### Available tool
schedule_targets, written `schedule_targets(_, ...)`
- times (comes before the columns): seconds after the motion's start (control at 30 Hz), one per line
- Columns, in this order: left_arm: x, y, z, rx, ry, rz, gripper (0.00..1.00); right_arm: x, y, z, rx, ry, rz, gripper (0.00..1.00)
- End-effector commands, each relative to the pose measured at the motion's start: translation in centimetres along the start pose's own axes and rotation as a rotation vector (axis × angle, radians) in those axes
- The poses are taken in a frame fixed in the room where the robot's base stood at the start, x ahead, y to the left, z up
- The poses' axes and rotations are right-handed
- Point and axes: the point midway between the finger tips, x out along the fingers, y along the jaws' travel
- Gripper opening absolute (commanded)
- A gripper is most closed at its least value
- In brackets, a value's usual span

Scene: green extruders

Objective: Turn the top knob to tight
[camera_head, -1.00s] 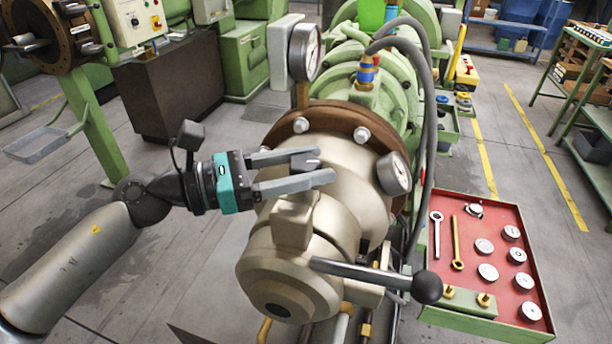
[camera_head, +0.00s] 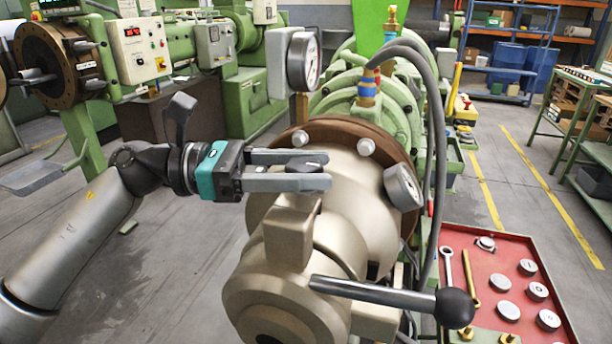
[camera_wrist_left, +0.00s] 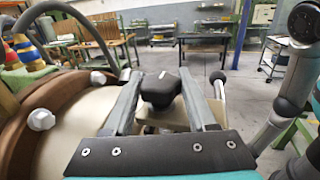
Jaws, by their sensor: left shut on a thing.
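The top knob (camera_head: 304,165) is a small dark knob on top of the beige extruder head (camera_head: 345,195). In the left wrist view the black knob (camera_wrist_left: 160,90) sits between the two grey fingers, with a small light mark on its top. My left gripper (camera_head: 312,170) reaches in from the left, level over the head, and is shut on the knob, one finger on each side. The near finger hides part of the knob's lower side. My right gripper is not in view.
A lever with a black ball (camera_head: 454,307) sticks out to the right below. A red tray (camera_head: 510,285) with tools and discs is at the lower right.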

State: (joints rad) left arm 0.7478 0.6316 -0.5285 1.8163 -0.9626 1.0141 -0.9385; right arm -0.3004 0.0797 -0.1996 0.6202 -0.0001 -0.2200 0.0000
Motion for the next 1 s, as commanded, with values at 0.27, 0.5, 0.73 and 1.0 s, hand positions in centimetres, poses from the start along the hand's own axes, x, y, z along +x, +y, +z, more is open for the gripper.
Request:
schedule_targets(0.27,0.02,-0.04,-0.06,-0.001,0.002,-0.001,0.64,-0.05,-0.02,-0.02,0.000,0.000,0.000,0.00)
schedule_targets(0.5,0.01,-0.04,-0.02,0.000,0.001,0.000,0.87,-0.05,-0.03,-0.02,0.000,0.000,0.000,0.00)
schedule_targets(0.73,0.01,-0.04,0.00,0.000,0.001,0.000,0.87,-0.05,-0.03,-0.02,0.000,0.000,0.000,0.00)
schedule_targets(1.0,-0.95,0.03,-0.09,0.000,0.001,0.002,0.87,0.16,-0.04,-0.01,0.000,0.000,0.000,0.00)
